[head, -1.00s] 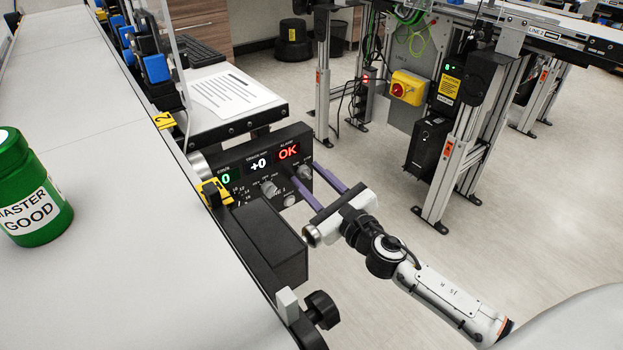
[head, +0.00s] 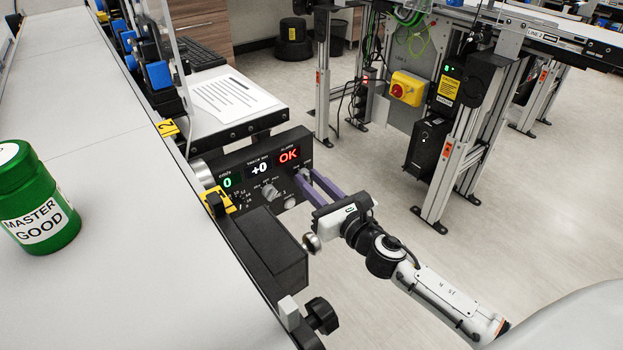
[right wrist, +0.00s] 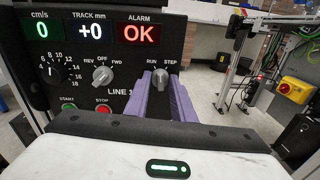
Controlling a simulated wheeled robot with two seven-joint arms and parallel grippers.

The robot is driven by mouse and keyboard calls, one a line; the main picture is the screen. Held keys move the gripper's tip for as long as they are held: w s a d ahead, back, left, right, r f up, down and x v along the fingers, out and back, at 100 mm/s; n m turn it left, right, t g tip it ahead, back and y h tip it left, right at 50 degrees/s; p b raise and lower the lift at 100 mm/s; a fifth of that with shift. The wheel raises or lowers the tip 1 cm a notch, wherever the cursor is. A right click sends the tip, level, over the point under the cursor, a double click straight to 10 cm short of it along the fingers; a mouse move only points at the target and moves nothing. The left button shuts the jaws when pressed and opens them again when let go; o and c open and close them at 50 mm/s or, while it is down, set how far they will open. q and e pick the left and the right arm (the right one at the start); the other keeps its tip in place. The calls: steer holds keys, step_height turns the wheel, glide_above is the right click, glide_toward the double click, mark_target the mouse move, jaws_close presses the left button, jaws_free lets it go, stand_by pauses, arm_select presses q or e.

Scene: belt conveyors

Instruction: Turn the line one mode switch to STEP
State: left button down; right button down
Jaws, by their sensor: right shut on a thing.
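The line one control panel (head: 240,172) is black, with lit readouts of 0, +0 and a red OK. Its RUN/STEP mode switch is a small grey knob (right wrist: 160,78) right of the REV/OFF/FWD knob (right wrist: 102,76). My right gripper (head: 307,177) reaches the panel from the right, its purple fingers shut on the mode switch. In the right wrist view, the fingers (right wrist: 160,84) stand on either side of the knob, below the RUN and STEP labels. Whether its pointer is at RUN or STEP I cannot tell. My left gripper is out of view.
Green START (right wrist: 68,109) and red STOP (right wrist: 102,108) buttons sit low on the panel. A grey belt (head: 110,200) with a green MASTER GOOD bottle (head: 35,205) is at left. A black box (head: 265,250) and knob (head: 321,313) jut out below the panel.

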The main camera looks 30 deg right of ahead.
steer(key=m, duration=0.2)
steer(key=shift+r+m+p, duration=0.1)
steer(key=shift+m+p, duration=0.3)
steer(key=m+p, duration=0.1)
steer(key=m, duration=0.1)
steer(key=shift+m+y, duration=0.3)
steer(key=shift+m, duration=0.8)
steer(key=c, duration=1.5)
jaws_free()
steer(key=shift+s, duration=0.1)
